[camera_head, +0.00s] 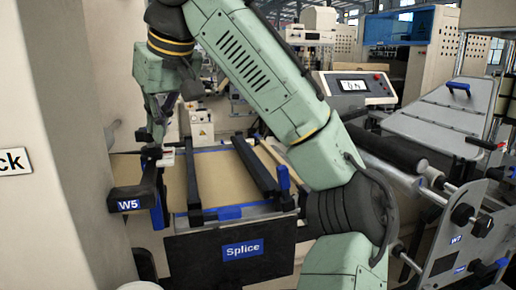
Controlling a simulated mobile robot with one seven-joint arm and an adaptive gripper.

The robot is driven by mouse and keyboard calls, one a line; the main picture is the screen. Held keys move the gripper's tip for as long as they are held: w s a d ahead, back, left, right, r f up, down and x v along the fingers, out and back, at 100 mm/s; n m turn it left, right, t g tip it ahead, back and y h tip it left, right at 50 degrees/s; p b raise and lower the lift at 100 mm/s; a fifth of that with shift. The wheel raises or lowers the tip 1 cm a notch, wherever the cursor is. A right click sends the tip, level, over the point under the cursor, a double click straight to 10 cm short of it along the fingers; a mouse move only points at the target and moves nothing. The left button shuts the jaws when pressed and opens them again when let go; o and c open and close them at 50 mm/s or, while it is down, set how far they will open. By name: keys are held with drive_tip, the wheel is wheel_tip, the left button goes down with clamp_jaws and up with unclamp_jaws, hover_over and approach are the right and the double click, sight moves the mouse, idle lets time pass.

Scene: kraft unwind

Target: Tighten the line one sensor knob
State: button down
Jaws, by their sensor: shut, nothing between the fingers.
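My gripper (155,138) hangs at the left, pointing down, beside the pale machine column. It is shut and holds nothing. Its tips are just above a dark bracket (148,200) labelled W5. A small dark part with a pale piece (165,158) sits at the bracket's far end, close under the fingertips. The fingers and this part are too small and dark to tell whether they touch. No knob clearly marked as the line one sensor knob can be made out.
A splice table (243,250) with dark rails and a blue upright handle (283,177) lies right of the bracket. My green arm crosses the middle. Rollers (385,150) and a side plate with black knobs (463,214) stand at right. A control panel (353,86) is behind.

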drive_tip(key=shift+a+f+p, duration=0.15)
drive_tip(key=shift+p, duration=0.2)
drive_tip(key=shift+s, duration=0.2)
wheel_tip(320, 180, up, 6)
drive_tip(key=shift+s+d, duration=0.15)
drive_tip(key=shift+d, duration=0.1)
idle(0.5)
